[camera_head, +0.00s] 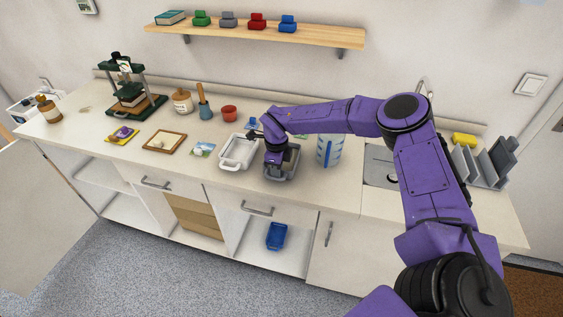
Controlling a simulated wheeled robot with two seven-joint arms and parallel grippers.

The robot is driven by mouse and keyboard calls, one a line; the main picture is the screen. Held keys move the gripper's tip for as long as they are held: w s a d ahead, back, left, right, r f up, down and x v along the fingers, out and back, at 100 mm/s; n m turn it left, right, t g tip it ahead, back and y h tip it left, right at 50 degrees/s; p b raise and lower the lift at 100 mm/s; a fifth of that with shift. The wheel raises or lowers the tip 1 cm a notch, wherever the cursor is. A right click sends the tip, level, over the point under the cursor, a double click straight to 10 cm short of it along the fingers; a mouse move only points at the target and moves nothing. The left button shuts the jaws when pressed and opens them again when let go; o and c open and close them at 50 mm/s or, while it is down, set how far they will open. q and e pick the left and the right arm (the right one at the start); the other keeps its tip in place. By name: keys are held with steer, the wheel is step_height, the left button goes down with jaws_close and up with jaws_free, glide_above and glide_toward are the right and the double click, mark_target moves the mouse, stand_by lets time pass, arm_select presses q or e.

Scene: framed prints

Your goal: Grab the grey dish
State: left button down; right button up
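The grey dish (281,172) sits on the counter near its front edge, to the right of a white dish (238,152). My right gripper (277,166) points down over the grey dish, at or inside it. My own wrist hides part of the dish, and the fingertips are too small and covered to tell whether they touch it or are closed. My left gripper does not show.
A measuring jug (329,150) stands close to the right of the grey dish, before the sink (380,165). A red cup (229,113), a framed print (164,142) and a press (131,88) stand to the left. A blue container (277,236) lies in the open cabinet below.

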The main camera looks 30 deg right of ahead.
jaws_close()
steer(key=shift+r, duration=0.15)
steer(key=shift+w+r, duration=0.15)
steer(key=shift+r, duration=0.05)
step_height(320, 180, up, 2)
steer(key=shift+r+b, duration=0.15)
steer(key=shift+b, duration=0.25)
steer(key=s+a+r+b, duration=0.5)
steer(key=s+a+r, duration=0.3)
steer(key=s+r, duration=0.2)
steer(key=shift+s+a, duration=0.4)
steer(key=shift+s, duration=0.05)
